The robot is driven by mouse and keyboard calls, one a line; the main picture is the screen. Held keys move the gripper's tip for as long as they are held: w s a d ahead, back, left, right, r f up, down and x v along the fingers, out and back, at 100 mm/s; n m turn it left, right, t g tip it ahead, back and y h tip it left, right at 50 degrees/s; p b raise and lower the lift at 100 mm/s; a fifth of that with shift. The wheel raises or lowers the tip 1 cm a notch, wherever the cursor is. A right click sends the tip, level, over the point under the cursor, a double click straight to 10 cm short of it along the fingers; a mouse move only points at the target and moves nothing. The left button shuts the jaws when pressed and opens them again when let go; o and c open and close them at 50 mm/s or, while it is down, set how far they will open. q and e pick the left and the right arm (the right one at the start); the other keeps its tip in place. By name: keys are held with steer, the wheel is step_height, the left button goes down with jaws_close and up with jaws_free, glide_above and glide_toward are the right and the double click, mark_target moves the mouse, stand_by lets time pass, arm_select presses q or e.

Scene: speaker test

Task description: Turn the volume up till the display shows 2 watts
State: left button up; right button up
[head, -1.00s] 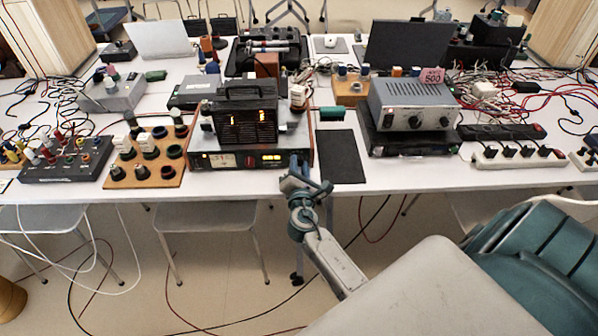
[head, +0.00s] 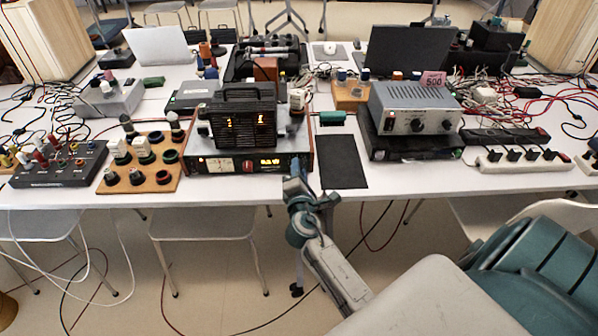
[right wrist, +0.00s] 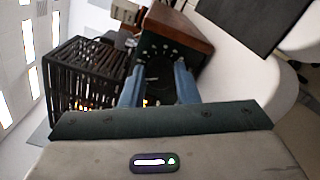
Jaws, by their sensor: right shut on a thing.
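The amplifier (head: 222,166) has a dark front, reddish wooden sides, a small lit meter and an amber display (head: 269,162). The display's characters are too small to read surely. A black slatted box (head: 245,119) stands on top of it with glowing orange figures; its left one looks like a 2. My right gripper (head: 296,176) is at the right end of the amplifier's front. In the right wrist view, my right gripper (right wrist: 158,88) has its fingers around a dark round knob (right wrist: 155,70) on the panel and is shut on it. My left gripper is out of view.
A black mat (head: 342,162) lies right of the amplifier. A wooden board with several knobs (head: 150,178) stands to the left. A power strip (head: 520,158) is at the right.

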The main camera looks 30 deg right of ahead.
steer(key=o, duration=1)
steer(key=shift+s+a+f, duration=0.1)
steer(key=shift+s+a, duration=0.05)
steer(key=shift+s, duration=0.05)
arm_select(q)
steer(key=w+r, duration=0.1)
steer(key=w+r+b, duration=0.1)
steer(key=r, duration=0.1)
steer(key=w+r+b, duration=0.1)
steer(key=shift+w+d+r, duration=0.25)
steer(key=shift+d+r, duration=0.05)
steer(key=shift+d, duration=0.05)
arm_select(e)
steer(key=v, duration=1)
steer(key=shift+s+a, duration=0.15)
